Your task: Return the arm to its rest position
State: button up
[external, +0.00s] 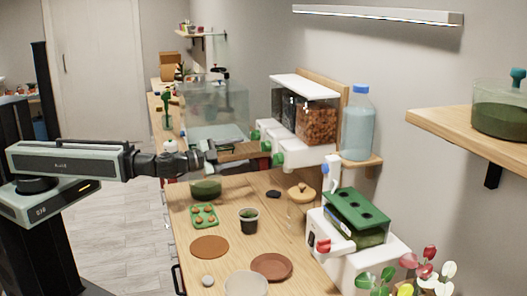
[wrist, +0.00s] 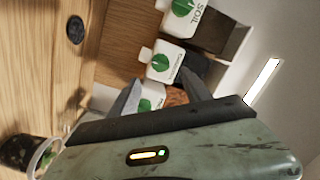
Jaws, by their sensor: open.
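My arm reaches in from the left of the external view, stretched out roughly level over the long wooden counter. My gripper (external: 212,150) is at its end, above the counter and in front of the dispensers. In the wrist view my gripper (wrist: 160,92) shows two grey fingers spread apart with nothing held between them. I cannot tell the exact gap between the fingers and the dispensers.
The counter holds a dark pot (external: 249,221), a green tray (external: 204,216), terracotta saucers (external: 271,267) and a glass tank (external: 215,108). A wall shelf (external: 465,132) juts out at right. A blue-capped bottle (external: 358,125) stands beside the dispensers. The floor (external: 115,220) at left is clear.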

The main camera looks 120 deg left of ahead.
jog(key=s+d+f+n+g+h+p, duration=0.1)
jog(key=d+f+g+h+p, duration=0.35)
jog(key=d, duration=1.25)
jog(key=d+f+n+g+h+p, duration=0.1)
jog(key=d+f+h, duration=0.4)
jog(key=d+f, duration=0.9)
jog(key=s+d+m+g+h, duration=0.1)
jog(key=s+d+g+h, duration=0.3)
jog(key=s, duration=0.7)
jog(key=shift+d+f+g+h+b, duration=0.35)
jog(key=shift+d+f+g, duration=0.15)
jog(key=shift+g, duration=0.45)
jog(key=shift+w, duration=0.1)
